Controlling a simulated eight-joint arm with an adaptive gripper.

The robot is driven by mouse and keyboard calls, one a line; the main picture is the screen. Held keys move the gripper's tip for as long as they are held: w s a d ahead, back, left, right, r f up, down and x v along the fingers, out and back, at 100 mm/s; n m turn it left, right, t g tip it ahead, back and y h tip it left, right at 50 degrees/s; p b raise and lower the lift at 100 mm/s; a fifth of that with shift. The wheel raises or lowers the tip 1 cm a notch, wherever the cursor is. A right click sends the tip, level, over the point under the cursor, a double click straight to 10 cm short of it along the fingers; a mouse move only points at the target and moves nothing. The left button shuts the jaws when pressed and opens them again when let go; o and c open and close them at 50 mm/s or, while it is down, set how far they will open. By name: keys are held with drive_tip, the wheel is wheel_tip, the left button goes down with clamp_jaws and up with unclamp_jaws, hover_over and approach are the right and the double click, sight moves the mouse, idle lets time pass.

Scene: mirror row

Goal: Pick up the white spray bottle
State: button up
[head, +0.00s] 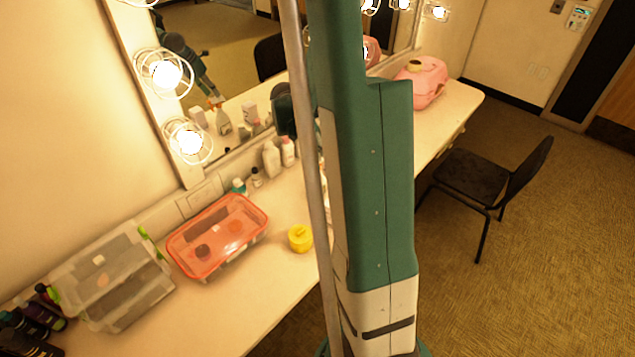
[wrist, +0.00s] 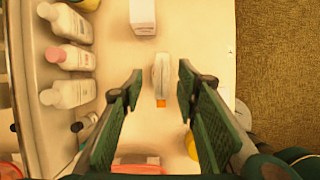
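The white spray bottle (wrist: 161,70) stands on the counter in the wrist view, seen from above, with its orange nozzle tip towards the bottom of the picture. My gripper (wrist: 160,86) is open above it. One finger is on each side of the bottle, with a gap on both sides and no visible contact. In the head view my arm hides the bottle itself and the gripper. A bottle with an orange top shows there only as a reflection in the mirror (head: 250,88).
White bottles (wrist: 68,94), one pink-capped (wrist: 70,57), line the mirror side. A white box (wrist: 143,14) stands beyond the spray bottle. A yellow container (head: 300,238), an orange-lidded box (head: 218,234) and a clear case (head: 112,275) sit nearer. A black chair (head: 490,180) stands on the floor.

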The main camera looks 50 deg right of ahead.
idle(0.3)
drive_tip(key=shift+p+x, duration=0.3)
drive_tip(key=shift+x, duration=2.25)
drive_tip(key=shift+s+a, duration=0.1)
drive_tip(key=shift+s, duration=0.05)
clamp_jaws()
